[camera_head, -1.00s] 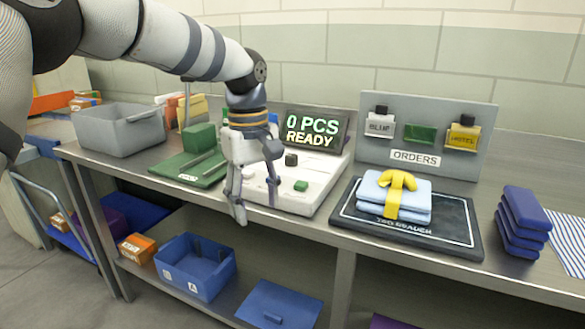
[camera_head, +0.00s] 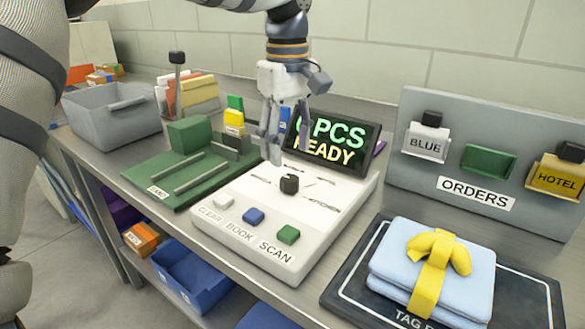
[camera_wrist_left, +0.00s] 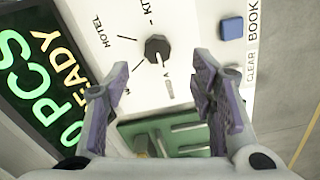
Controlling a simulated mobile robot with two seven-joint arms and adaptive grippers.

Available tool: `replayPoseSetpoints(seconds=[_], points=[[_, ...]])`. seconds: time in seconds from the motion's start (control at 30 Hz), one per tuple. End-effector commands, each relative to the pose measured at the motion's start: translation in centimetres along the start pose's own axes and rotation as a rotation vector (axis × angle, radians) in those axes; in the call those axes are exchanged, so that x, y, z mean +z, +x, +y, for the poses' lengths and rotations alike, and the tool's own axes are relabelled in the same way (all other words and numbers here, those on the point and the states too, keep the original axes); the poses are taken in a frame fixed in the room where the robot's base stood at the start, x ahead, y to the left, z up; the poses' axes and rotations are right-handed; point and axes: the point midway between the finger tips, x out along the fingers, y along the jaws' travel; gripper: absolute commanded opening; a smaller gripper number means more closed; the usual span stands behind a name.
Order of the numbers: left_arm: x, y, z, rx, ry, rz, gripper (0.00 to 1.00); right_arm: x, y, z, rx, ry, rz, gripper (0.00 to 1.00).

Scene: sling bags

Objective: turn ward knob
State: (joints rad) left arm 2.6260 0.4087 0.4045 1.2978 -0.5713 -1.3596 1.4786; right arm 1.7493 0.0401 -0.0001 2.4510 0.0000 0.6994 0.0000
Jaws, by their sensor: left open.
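The ward knob (camera_head: 289,184) is a small black knob on top of the white console (camera_head: 235,190), with marks and lettering around it. In the left wrist view the knob (camera_wrist_left: 157,48) lies just beyond and between my finger tips, with "HOTEL" among its labels; some other labels are unclear. My left gripper (camera_head: 289,150) is open, pointing down, above and slightly behind the knob in the head view. The fingers appear apart from the knob, with nothing between them. The console screen (camera_head: 330,140) reads "PCS READY", its first character partly covered by a finger. My right gripper is out of view.
White, blue and green buttons (camera_head: 288,234) line the console's front. A green board (camera_head: 190,175) lies left, a grey bin (camera_head: 110,118) beyond it. A dark pad (camera_head: 520,300) with tied blue cloth (camera_head: 390,270) lies right, before the orders panel (camera_head: 400,180).

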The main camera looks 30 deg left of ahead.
Motion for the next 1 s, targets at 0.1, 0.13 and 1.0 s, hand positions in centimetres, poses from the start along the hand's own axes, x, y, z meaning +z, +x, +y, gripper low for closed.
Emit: replayPoseSetpoints(seconds=[0.1, 0.13, 1.0], points=[[0.0, 3.0, -0.1, -0.004, -0.001, -0.004, 0.51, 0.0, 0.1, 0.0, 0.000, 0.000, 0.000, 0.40], [0.0, 3.6, 0.0, -0.003, 0.000, -0.004, 0.51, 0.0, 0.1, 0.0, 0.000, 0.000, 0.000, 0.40], [0.0, 6.3, 0.0, 0.000, 0.003, 0.000, 0.03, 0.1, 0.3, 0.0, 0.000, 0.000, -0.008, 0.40]])
